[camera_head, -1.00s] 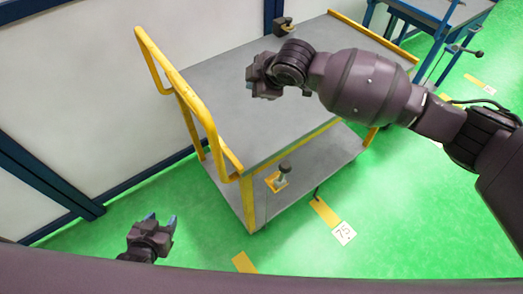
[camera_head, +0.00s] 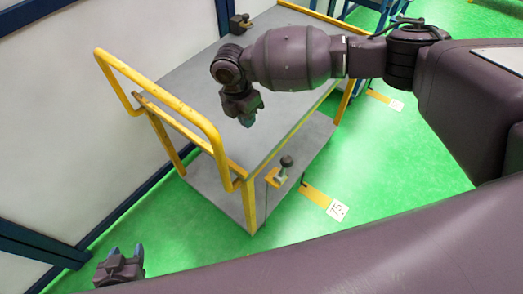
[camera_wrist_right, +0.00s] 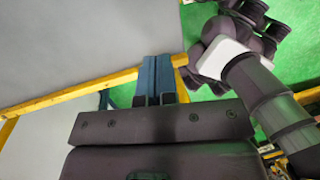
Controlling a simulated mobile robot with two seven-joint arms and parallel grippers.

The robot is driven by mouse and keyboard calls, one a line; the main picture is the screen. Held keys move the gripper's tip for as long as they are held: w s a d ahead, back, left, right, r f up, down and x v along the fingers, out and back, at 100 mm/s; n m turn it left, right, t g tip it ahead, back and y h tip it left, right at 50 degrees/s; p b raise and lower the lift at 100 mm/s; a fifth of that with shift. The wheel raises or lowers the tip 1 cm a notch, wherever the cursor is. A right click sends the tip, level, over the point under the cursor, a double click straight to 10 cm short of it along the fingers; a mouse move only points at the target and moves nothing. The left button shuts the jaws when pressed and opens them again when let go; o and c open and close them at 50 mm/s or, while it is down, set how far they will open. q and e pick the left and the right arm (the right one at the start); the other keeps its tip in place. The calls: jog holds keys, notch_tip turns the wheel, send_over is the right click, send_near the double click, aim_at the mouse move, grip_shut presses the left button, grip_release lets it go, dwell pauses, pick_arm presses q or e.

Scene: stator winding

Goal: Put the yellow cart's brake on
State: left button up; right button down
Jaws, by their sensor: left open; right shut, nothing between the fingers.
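The yellow cart (camera_head: 188,107) stands against the wall, with yellow rails and two grey shelves. Its brake is a lever with a dark round knob (camera_head: 286,161) on a yellow bracket (camera_head: 272,178) at the near right side of the frame. My right gripper (camera_head: 246,120) is shut and empty above the cart's top shelf, pointing down, apart from the knob. In the right wrist view its blue fingertips (camera_wrist_right: 154,75) are together, over the shelf by the yellow edge rail (camera_wrist_right: 70,94). My left gripper (camera_head: 124,252) is open and empty low at the left, away from the cart.
A dark clamp-like block (camera_head: 240,23) sits at the top shelf's far edge. Yellow floor markings (camera_head: 314,195) and a "75" label (camera_head: 337,210) lie on the green floor right of the cart. A blue table stands at the top right. The floor between is clear.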

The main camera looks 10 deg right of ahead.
pick_arm(q)
jog(key=shift+w+d+r, duration=0.1)
jog(key=shift+w+d, duration=0.05)
jog(key=shift+w, duration=0.05)
pick_arm(e)
jog(key=shift+s+d+r+n+g+h, duration=0.25)
jog(key=shift+s+d+n+g+h, duration=0.25)
jog(key=shift+n, duration=0.5)
jog(key=shift+d, duration=0.15)
jog(key=x, duration=0.9)
jog(key=shift+s+f, duration=0.1)
jog(key=shift+f, duration=0.3)
jog(key=shift+s+d+f, duration=0.15)
jog(key=shift+s+d, duration=0.3)
jog(key=shift+d, duration=0.15)
jog(key=shift+s+d+f, duration=0.15)
jog(key=shift+s+d, duration=0.35)
jog(key=shift+d, duration=0.05)
pick_arm(q)
jog(key=shift+r, duration=0.3)
pick_arm(e)
jog(key=shift+s+d+f, duration=0.2)
jog(key=shift+s+d, duration=0.15)
